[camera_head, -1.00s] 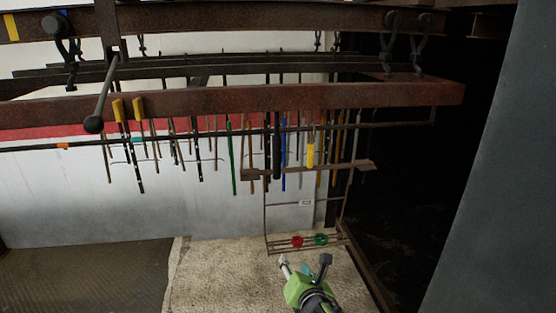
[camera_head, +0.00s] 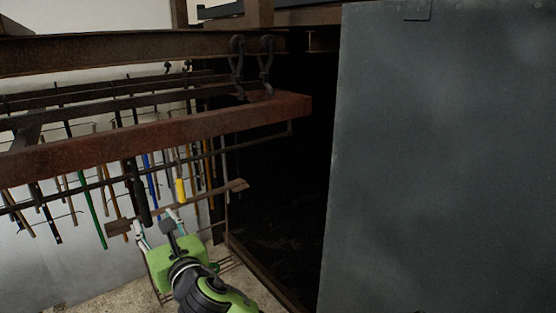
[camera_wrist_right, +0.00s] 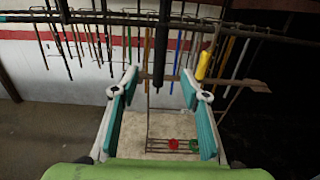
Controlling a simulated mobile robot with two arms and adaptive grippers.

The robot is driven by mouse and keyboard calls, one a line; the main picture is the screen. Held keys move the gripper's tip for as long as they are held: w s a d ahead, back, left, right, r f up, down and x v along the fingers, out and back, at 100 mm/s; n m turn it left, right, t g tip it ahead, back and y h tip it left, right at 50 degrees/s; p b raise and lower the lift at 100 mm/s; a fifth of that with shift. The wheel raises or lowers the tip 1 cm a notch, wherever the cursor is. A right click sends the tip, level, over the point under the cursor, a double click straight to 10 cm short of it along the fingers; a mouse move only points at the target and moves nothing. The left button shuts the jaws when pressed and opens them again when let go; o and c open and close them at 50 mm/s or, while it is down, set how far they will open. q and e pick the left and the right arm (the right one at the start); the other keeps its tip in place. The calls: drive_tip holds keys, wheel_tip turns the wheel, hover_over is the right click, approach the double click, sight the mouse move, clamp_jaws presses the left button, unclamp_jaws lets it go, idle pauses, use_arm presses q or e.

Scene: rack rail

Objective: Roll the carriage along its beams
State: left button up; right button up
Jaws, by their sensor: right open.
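The carriage (camera_head: 150,131) is a rusty red-brown frame hanging from dark hooks (camera_head: 265,62) under an overhead beam (camera_head: 100,52). Many long rods and handled tools hang below it. My right gripper (camera_head: 160,222) is at the lower middle of the head view, below the carriage and in front of the hanging tools. In the right wrist view its two teal fingers (camera_wrist_right: 162,105) are apart, with nothing held between them. A dark hanging bar (camera_wrist_right: 163,40) shows beyond and above the fingertips. My left gripper is not in view.
A large grey panel (camera_head: 430,150) fills the right side. A dark opening (camera_head: 280,200) lies between it and the carriage.

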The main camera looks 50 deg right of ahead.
sight(144, 203)
drive_tip(key=b+x, duration=0.2)
drive_tip(key=x, duration=0.6)
drive_tip(key=shift+w+f, duration=0.1)
drive_tip(key=shift+w, duration=0.1)
drive_tip(key=shift+w+d, duration=0.1)
drive_tip(key=shift+w, duration=0.5)
drive_tip(key=shift+w+d, duration=0.15)
drive_tip(key=shift+w, duration=0.3)
drive_tip(key=shift+w+d+p, duration=0.1)
drive_tip(key=shift+w+p, duration=0.2)
drive_tip(key=shift+w, duration=0.25)
clamp_jaws()
